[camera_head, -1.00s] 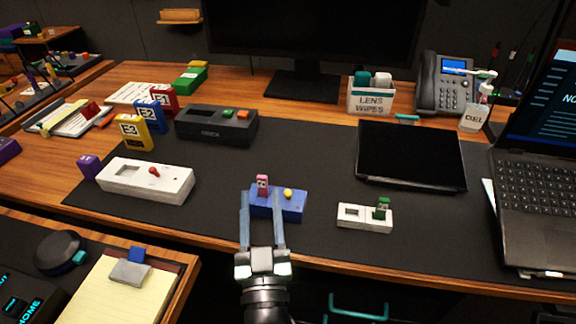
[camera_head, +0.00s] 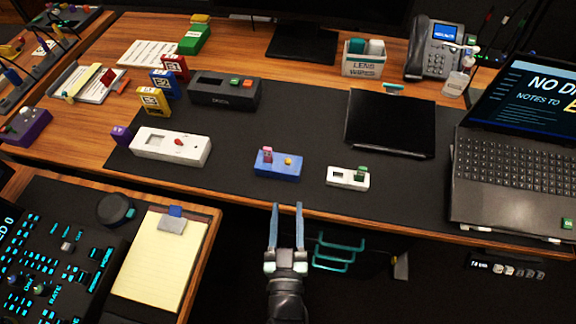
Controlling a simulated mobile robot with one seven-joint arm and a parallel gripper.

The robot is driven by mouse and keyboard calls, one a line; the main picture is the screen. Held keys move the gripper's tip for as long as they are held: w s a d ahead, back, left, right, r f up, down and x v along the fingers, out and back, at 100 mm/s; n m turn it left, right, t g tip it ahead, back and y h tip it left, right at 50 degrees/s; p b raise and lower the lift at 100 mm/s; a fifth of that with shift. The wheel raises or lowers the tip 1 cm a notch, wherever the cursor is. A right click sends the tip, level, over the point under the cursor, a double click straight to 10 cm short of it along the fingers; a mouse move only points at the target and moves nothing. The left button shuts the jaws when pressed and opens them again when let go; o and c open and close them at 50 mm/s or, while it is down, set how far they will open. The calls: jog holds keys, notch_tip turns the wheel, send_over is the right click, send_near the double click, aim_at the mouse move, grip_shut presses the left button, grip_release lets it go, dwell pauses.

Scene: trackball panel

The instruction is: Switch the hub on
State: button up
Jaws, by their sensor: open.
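No device carries a readable hub label, so I cannot tell which one is the hub. A small blue box (camera_head: 277,171) sits near the desk's front edge, with a pink lever (camera_head: 267,154) at its left and a yellow knob (camera_head: 288,161) beside it. A small white box (camera_head: 347,180) with a green lever (camera_head: 360,173) at its right end stands to its right. A longer white box (camera_head: 155,146) with a red lever (camera_head: 179,142) lies to the left. My gripper (camera_head: 287,206) is open and empty, in front of the blue box and apart from it.
A dark box (camera_head: 222,93) with green and orange buttons stands behind. A flat black screen (camera_head: 391,123) and a laptop (camera_head: 508,190) are at the right. A notepad (camera_head: 153,262) lies front left. The dark mat (camera_head: 300,115) is clear behind the blue box.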

aim_at(288, 164)
jog(key=w, duration=0.3)
jog(key=w+b, duration=0.1)
jog(key=w, duration=0.3)
jog(key=w+d+b, duration=0.1)
jog(key=w, duration=0.3)
jog(key=shift+a, duration=0.1)
jog(key=shift+c, duration=0.3)
grip_shut()
